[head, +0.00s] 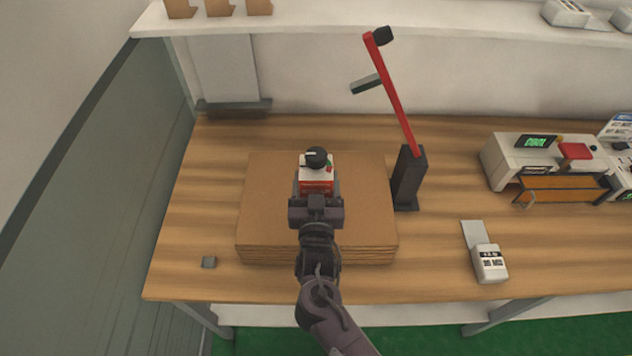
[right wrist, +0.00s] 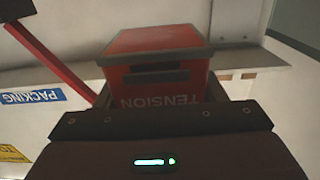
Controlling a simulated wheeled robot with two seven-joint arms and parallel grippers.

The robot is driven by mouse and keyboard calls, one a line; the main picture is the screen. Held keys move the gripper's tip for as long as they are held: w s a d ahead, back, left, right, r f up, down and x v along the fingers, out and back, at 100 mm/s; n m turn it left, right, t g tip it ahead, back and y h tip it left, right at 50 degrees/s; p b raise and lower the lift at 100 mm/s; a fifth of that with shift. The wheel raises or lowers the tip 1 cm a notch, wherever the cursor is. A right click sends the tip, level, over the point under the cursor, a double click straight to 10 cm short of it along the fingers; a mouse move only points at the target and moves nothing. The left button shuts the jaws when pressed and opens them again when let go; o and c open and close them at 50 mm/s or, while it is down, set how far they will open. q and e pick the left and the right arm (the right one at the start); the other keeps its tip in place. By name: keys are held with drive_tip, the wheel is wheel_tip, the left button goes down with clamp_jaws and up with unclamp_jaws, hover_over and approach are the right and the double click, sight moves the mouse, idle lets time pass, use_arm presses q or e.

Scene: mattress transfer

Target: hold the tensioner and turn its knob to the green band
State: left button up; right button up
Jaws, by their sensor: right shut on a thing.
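The tensioner (head: 317,172) is a small box with a white top, a red front and a black knob (head: 316,157) on top. It stands over the middle of a flat cardboard stack. Small red and green marks show beside the knob; the knob's exact pointing is too small to tell. My right gripper (head: 317,190) is shut on the tensioner's sides from the near side. In the right wrist view the red tensioner (right wrist: 158,75), lettered TENSION, sits between the fingers; its knob is not seen there. My left gripper is not in view.
The cardboard stack (head: 265,215) lies on the wooden table (head: 430,270). A black stand with a red lever (head: 395,100) rises just right of the stack. A white machine (head: 510,160) is at the right, and a small label printer (head: 489,263) at front right.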

drive_tip(key=shift+r, duration=0.65)
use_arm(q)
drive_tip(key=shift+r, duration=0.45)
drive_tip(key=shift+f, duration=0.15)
use_arm(e)
drive_tip(key=shift+f, duration=0.25)
use_arm(q)
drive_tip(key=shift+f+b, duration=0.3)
drive_tip(key=shift+b, duration=0.05)
use_arm(e)
drive_tip(key=shift+f, duration=0.35)
